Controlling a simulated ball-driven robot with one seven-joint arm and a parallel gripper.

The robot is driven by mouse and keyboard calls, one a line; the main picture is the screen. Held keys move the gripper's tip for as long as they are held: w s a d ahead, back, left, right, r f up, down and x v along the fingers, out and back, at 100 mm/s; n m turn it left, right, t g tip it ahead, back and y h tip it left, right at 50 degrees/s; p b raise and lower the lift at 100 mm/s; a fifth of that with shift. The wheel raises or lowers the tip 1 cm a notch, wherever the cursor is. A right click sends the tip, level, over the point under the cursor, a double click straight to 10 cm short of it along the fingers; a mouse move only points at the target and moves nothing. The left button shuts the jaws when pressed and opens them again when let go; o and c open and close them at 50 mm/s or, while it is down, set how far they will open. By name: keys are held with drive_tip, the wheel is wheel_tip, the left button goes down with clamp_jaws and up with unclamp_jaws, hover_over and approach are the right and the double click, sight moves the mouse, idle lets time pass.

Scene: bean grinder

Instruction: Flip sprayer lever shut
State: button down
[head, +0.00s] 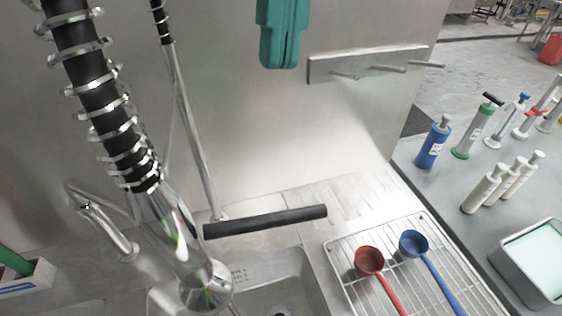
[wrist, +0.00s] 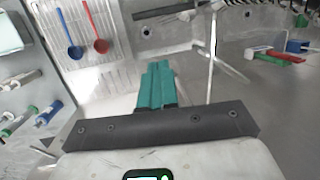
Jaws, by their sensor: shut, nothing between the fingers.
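The sprayer (head: 185,255) hangs at the left of the head view, its chrome head below a black hose wrapped in a metal spring. It is over the sink's left side. I cannot clearly make out its lever or how it stands. Part of the dark coiled hose appears at the top of the wrist view (wrist: 232,4). My teal gripper (head: 281,64) points down at the top middle of the head view, right of the sprayer and apart from it. Its fingers are together and empty, also in the wrist view (wrist: 156,66).
A black bar (head: 265,221) crosses the sink's back edge, near the foot of a thin metal pole (head: 190,120). A wall rack (head: 370,64) is right of my gripper. Red (head: 369,261) and blue (head: 414,243) ladles lie on a wire rack. Bottles and pumps stand on the right counter.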

approach(268, 221)
drive_tip(key=w+f, duration=0.4)
drive_tip(key=shift+s+d+f+p, duration=0.15)
drive_tip(key=shift+s+f+p, duration=0.65)
drive_tip(key=shift+s+f, duration=0.85)
drive_tip(key=shift+s, duration=0.1)
